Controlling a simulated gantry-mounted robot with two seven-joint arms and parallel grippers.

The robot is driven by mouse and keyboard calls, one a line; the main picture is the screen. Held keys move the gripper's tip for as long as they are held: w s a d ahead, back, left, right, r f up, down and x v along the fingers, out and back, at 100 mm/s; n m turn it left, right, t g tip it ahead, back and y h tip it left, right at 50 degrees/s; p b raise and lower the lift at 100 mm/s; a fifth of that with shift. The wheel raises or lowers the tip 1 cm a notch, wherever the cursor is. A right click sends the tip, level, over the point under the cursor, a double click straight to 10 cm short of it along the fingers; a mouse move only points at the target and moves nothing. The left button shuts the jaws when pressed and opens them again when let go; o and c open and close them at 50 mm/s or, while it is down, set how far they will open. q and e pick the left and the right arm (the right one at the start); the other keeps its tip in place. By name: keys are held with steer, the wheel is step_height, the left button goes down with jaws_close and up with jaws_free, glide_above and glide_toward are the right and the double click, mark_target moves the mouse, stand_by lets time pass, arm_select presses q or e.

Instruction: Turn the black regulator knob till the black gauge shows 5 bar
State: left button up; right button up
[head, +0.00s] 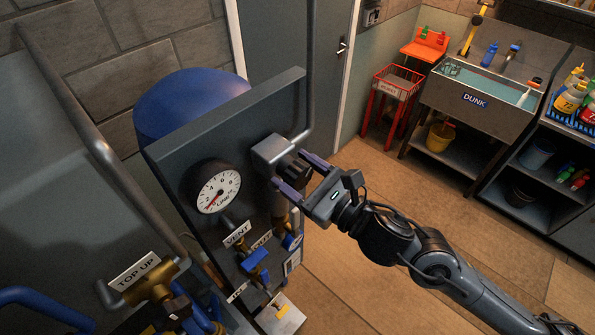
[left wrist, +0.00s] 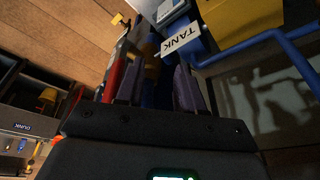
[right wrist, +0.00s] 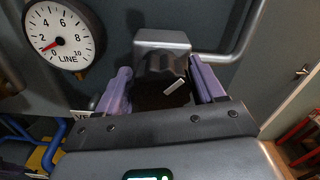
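The black regulator knob (right wrist: 160,92), with a white mark, sits in front of the grey regulator body (right wrist: 162,42), right of the gauge. My right gripper (head: 298,176) is open, with one purple finger on each side of the knob; small gaps seem to show beside it. My left gripper (left wrist: 158,88) is outside the head view; its fingers are apart in its wrist view, near a TANK label (left wrist: 180,38).
Below the gauge are a VENT label (head: 237,235) and a blue-handled valve (head: 255,262). A TOP UP label (head: 134,270) and brass valve stand lower left. A grey pipe rises from the regulator. The DUNK sink (head: 490,105) is far right, with open floor before it.

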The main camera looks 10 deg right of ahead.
steer(key=c, duration=0.6)
steer(key=shift+o, duration=0.2)
steer(key=shift+f+m+b, duration=0.15)
steer(key=shift+m+b, duration=0.5)
steer(key=shift+m, duration=0.75)
steer(key=shift+m+b, duration=0.45)
steer(key=shift+m, duration=1.05)
steer(key=o, duration=1)
steer(key=shift+c, duration=0.2)
steer(key=shift+d, duration=0.1)
